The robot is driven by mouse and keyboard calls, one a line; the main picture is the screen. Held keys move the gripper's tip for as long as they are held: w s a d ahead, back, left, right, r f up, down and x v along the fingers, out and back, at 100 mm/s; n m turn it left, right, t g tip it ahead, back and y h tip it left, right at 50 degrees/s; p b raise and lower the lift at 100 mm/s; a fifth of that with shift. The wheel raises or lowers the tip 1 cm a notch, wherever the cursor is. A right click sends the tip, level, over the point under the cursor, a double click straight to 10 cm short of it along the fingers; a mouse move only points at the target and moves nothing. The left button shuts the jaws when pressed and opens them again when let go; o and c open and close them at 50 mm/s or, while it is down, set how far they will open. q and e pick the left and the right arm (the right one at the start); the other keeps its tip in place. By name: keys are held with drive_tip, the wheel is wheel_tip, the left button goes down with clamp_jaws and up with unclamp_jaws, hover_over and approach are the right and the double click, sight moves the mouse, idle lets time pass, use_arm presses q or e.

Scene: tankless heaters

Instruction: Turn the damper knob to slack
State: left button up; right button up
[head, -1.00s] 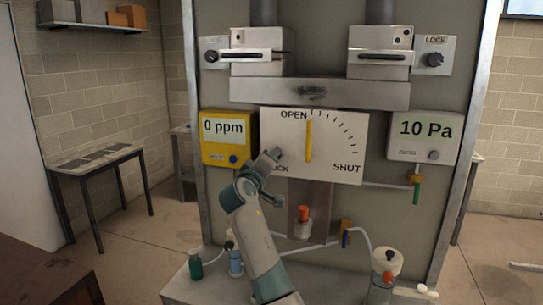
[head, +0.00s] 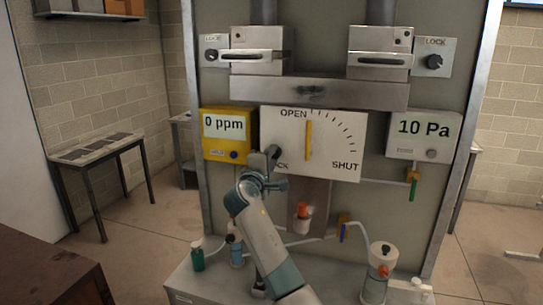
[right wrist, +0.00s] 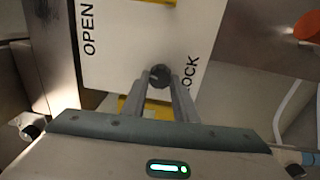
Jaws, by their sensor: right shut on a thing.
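The damper panel (head: 335,155) is a white plate with OPEN at the top, SHUT at the lower right and a tick arc. A yellow pointer (head: 308,141) stands upright on it. A small dark round knob (right wrist: 160,76) is at the panel's lower left, beside a partly covered word ending in OCK in the right wrist view. My right gripper (right wrist: 161,82) is shut on this knob, one finger on either side. In the head view, the right gripper (head: 270,160) covers part of the lower-left lettering. My left gripper is not in view.
A yellow meter (head: 228,151) reads 0 ppm on the left, and a grey gauge (head: 420,148) reads 10 Pa on the right. Two lock knobs (head: 211,55) (head: 433,62) sit above. Bottles and a canister (head: 378,270) stand on the bench below.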

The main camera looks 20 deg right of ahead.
drive_tip(key=shift+r, duration=0.15)
drive_tip(key=o, duration=1.1)
drive_tip(key=shift+w, duration=0.1)
drive_tip(key=shift+c, duration=0.2)
drive_tip(key=b+v, duration=0.7)
drive_tip(key=v, duration=1)
drive_tip(key=shift+f, duration=0.25)
drive_tip(key=shift+a, duration=0.1)
